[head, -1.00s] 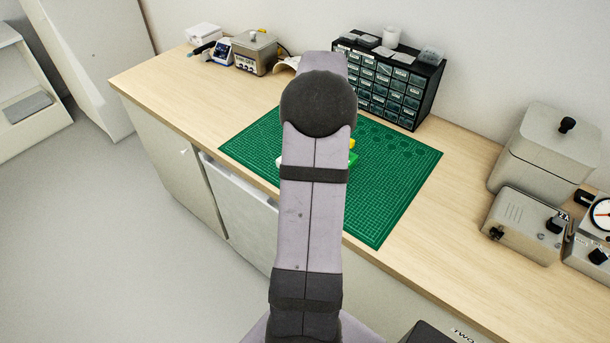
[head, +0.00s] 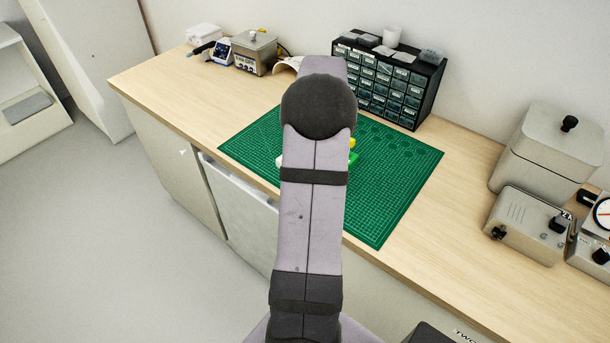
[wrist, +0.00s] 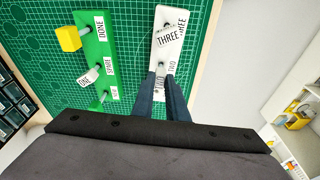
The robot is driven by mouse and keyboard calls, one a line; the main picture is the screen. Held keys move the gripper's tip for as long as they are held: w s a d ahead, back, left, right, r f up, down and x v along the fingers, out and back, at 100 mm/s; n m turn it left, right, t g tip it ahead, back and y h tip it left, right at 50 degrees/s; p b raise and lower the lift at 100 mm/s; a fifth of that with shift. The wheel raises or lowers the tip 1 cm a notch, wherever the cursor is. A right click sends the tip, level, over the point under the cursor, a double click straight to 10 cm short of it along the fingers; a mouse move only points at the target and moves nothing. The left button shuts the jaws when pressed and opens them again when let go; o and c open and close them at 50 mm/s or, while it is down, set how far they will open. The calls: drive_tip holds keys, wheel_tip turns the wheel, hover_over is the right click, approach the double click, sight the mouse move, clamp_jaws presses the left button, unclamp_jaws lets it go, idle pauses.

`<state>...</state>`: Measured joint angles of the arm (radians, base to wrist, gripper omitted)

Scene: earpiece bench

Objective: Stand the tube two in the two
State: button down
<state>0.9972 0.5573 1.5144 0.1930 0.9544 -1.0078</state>
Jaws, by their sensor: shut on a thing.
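In the wrist view my gripper (wrist: 160,77) is shut on a small pale tube (wrist: 160,84), mostly hidden between the fingers; its lettering is too small to read surely. The fingers are over the near end of a white rack (wrist: 160,56). A "TWO" label (wrist: 171,67) shows beside the fingertips. Whether the tube's lower end is in a hole or above it, I cannot tell. A tube marked "THREE" (wrist: 167,36) stands farther up the rack, beside the rack's own "THREE" label. In the head view my arm hides the gripper and most of the rack.
A green rack (wrist: 98,50) with "DONE" and "SPARE" labels stands left, bearing a yellow block (wrist: 68,38) and a white tube marked "ONE" (wrist: 88,77). Both racks are on the green mat (head: 390,180). A drawer cabinet (head: 390,80) stands behind; grey devices (head: 530,225) stand right.

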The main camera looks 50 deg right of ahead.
drive_tip(key=c, duration=1.7)
unclamp_jaws()
drive_tip(key=shift+o, duration=0.2)
wheel_tip(320, 180, up, 7)
drive_tip(key=s+b, duration=0.1)
drive_tip(key=shift+s+b, duration=0.2)
drive_tip(key=shift+b, duration=0.15)
